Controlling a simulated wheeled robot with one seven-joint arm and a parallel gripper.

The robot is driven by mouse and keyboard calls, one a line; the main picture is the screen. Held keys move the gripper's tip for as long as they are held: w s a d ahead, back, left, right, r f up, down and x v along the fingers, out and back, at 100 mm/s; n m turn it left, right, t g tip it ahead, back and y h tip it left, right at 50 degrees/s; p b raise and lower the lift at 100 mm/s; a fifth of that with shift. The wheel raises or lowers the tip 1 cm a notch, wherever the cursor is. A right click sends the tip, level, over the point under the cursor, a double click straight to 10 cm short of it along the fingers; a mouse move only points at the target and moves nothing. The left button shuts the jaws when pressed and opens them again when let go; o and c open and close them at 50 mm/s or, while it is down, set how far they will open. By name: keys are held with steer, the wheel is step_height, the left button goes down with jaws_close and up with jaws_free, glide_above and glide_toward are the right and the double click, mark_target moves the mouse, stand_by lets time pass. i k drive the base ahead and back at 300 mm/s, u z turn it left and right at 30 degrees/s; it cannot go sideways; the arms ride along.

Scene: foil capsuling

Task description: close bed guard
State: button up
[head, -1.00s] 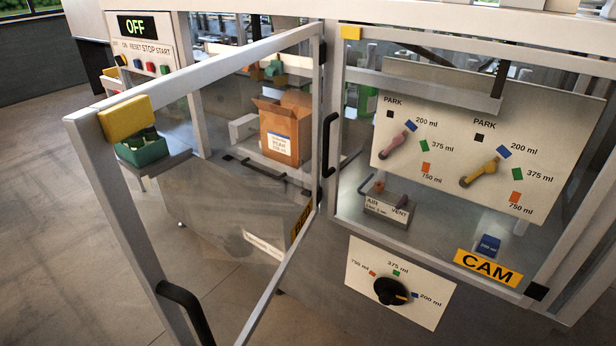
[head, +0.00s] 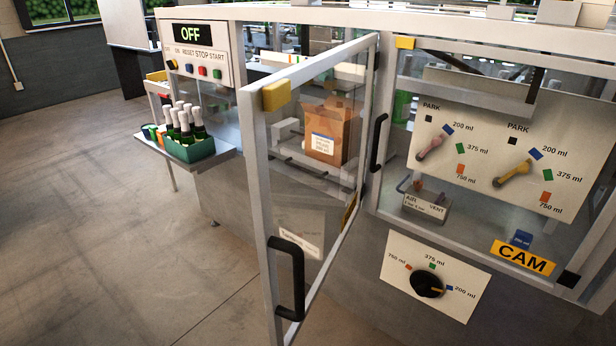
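A framed clear guard door (head: 256,190) stands open on the machine's front, swung out toward me from its hinge side by the middle post. A black handle (head: 291,278) is low on its free edge, and a yellow block (head: 275,96) is near its top corner. A yellow label (head: 350,209) sits low by the hinge side; its lettering is not readable here. To the right, another guard panel, labelled CAM (head: 523,258), is shut, with a black handle (head: 378,142) at its left edge. My gripper is not in view.
A green crate of bottles (head: 189,146) sits on a shelf left of the door. A cardboard box (head: 328,132) stands inside the machine behind the glass. A selector knob plate (head: 433,276) is low on the right. The floor (head: 130,220) at left is clear.

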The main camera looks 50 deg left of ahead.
mark_target(268, 94)
steer(key=u, duration=1.85)
steer(key=i, duration=0.5)
steer(key=z, duration=0.55)
steer(key=k, duration=0.4)
steer(key=u, duration=0.3)
